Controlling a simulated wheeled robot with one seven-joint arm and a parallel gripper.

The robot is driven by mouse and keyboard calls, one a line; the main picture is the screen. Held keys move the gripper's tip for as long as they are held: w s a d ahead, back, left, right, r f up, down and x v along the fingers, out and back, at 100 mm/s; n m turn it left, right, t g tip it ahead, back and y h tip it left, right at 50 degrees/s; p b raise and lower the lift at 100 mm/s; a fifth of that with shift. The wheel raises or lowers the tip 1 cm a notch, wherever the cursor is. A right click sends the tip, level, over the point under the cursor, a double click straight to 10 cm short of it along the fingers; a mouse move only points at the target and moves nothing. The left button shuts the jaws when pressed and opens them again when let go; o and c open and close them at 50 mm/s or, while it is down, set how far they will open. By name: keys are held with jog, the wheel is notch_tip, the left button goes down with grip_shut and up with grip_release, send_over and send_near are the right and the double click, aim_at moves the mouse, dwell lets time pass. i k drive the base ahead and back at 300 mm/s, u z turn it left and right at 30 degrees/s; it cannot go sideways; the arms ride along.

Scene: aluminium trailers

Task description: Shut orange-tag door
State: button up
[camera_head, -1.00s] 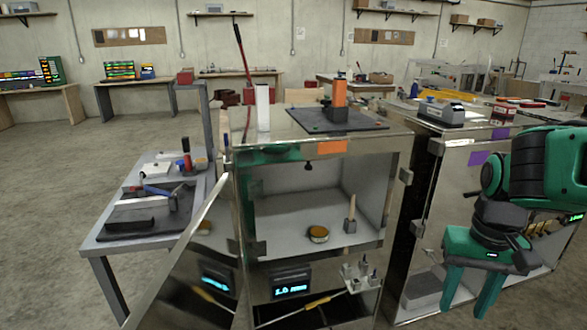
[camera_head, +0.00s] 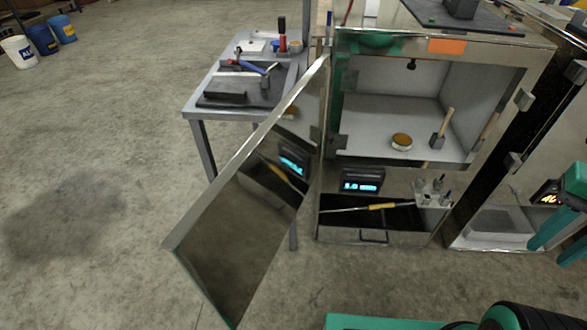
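The orange tag (camera_head: 446,46) is on the top front frame of a metal cabinet (camera_head: 490,125). Its door (camera_head: 250,205) is hinged on the cabinet's left side and stands wide open, swung out toward the front left. The open compartment shows a round brown-topped item (camera_head: 401,141) and a wooden-handled tool (camera_head: 441,130). My gripper (camera_head: 560,232) is at the right edge, partly cut off, in front of the neighbouring cabinet. Its teal fingers look apart and empty, far to the right of the door and not touching it.
A grey table (camera_head: 215,85) with tools stands behind and left of the door. A drawer (camera_head: 370,220) below the compartment holds a yellow-handled tool. Buckets (camera_head: 42,40) stand far left. The floor at left and in front is clear.

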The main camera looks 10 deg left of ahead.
aim_at(225, 246)
jog(key=z, duration=1.8)
jog(key=k, duration=2.45)
jog(key=u, duration=1.35)
jog(key=i, duration=1)
